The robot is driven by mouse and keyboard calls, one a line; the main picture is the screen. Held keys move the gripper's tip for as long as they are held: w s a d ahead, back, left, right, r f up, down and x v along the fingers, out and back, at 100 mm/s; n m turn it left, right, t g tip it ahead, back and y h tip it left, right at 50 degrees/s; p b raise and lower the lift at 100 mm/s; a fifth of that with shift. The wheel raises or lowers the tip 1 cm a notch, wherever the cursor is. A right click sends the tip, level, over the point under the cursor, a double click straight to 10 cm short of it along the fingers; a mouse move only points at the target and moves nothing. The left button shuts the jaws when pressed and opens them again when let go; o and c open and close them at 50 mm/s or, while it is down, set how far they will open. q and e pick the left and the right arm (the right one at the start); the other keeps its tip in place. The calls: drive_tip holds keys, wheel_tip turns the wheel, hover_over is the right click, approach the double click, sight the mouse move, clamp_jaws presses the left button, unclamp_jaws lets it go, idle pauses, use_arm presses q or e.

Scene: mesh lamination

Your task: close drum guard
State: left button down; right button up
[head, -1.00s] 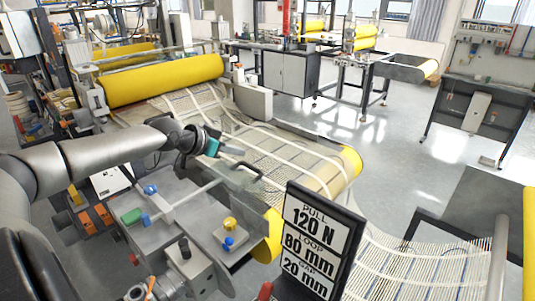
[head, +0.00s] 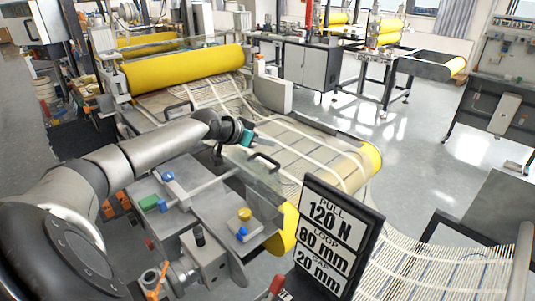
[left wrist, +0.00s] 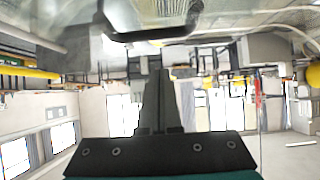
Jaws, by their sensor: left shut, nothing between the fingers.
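The drum guard looks like a clear panel (head: 268,192) with a black bar handle (head: 263,160), at the near end of the machine by the yellow roller. Its see-through edges are hard to make out. My left gripper (head: 270,146) is shut and empty, just above and behind the handle in the head view. In the left wrist view the shut fingers (left wrist: 162,75) point toward a dark handle (left wrist: 150,33) at the top of the picture, with a visible gap between. My right gripper is not in view.
A sign (head: 326,240) stands in front right of the guard. A striped mesh belt (head: 290,145) runs beneath the gripper to a yellow roller (head: 368,158). A grey bench (head: 212,215) with knobs lies below my left arm. Open floor is at the right.

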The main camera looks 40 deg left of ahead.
sight(268, 157)
use_arm(q)
drive_tip(key=x, duration=0.5)
drive_tip(key=shift+s+a+f+p, duration=0.1)
drive_tip(key=shift+s+f+p, duration=0.25)
drive_tip(key=shift+s, duration=0.55)
drive_tip(key=shift+s+a+f+p, duration=0.1)
drive_tip(key=shift+s+f+p, duration=0.2)
drive_tip(key=shift+s, duration=0.65)
drive_tip(key=shift+d, duration=0.1)
